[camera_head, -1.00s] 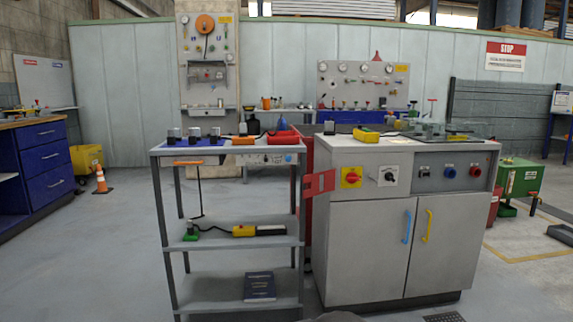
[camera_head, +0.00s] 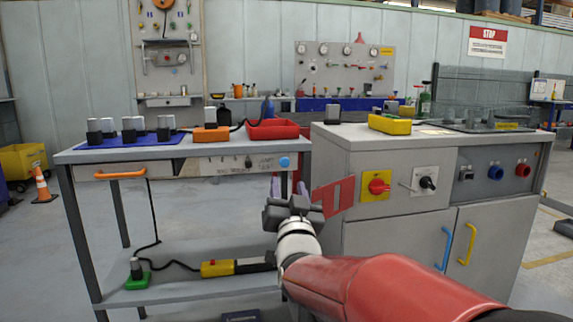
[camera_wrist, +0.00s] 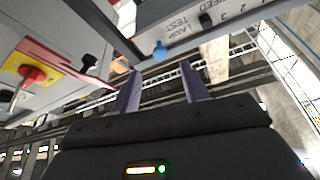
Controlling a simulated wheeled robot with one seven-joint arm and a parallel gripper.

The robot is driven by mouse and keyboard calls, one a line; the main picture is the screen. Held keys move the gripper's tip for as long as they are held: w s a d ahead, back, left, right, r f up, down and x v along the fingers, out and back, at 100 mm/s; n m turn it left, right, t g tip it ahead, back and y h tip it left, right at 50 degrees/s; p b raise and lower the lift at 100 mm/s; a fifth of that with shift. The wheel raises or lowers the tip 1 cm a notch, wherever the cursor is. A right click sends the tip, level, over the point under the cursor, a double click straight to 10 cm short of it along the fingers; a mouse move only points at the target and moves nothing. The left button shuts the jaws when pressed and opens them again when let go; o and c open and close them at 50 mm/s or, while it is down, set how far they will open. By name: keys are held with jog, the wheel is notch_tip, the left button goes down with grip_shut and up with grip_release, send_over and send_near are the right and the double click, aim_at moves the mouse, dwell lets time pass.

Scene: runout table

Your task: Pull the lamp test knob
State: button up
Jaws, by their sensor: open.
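The lamp test knob is a small round blue knob (camera_head: 284,162) on the right end of the cart's front panel, under the red tray. In the wrist view the blue knob (camera_wrist: 160,50) sits by the printed words LAMP TEST, just beyond the fingertips and between them. My gripper (camera_head: 289,180) is below and in front of the knob in the head view, with its two purplish fingers pointing up. In the wrist view my gripper (camera_wrist: 160,73) is open, with nothing between its fingers. I see no contact with the knob.
A red plate (camera_head: 333,197) sticks out just right of my gripper. The grey cabinet (camera_head: 400,155) with a red rotary switch (camera_head: 377,187) stands to the right. The cart's top holds a red tray (camera_head: 272,130). An orange handle (camera_head: 120,174) is at the panel's left.

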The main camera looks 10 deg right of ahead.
aim_at(286, 161)
jog(key=p+x, duration=0.1)
jog(key=x, duration=0.7)
jog(key=shift+s+r, duration=0.1)
jog(key=shift+r, duration=0.05)
grip_shut()
jog(key=shift+s+f+b, duration=0.25)
jog(key=shift+s+b, duration=0.2)
jog(key=shift+b, duration=0.4)
jog(key=shift+s+r+b, duration=0.15)
jog(key=shift+s+b, duration=0.25)
grip_release()
jog(key=v, duration=0.7)
jog(key=shift+s+b, duration=0.3)
jog(key=shift+b, duration=0.1)
